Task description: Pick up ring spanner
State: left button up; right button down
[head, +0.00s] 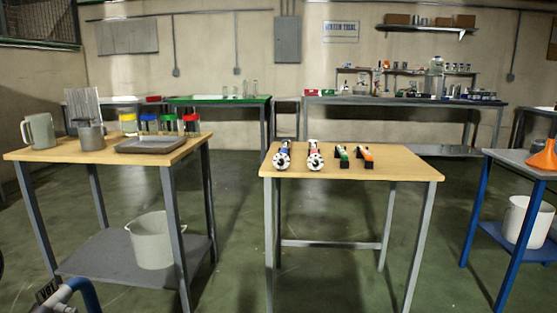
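I cannot make out a ring spanner for certain. Several small tool-like items lie in a row on the wooden top of the middle table (400,170). Two are pale metal pieces with round front ends, one with a blue part (282,156) and one with a red part (315,157). To their right are two slimmer black items, one with green (342,155) and one with orange (366,157). All are too small to identify. Neither of my grippers is in view.
The left table holds a metal jug (40,131), a grey tray (150,146) and several jars with coloured lids. A white bucket (150,240) stands on its lower shelf. A blue-legged table with an orange funnel (545,155) is at right. Floor gaps separate the tables.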

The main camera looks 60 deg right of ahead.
aim_at(343, 154)
jog(key=z, duration=2.4)
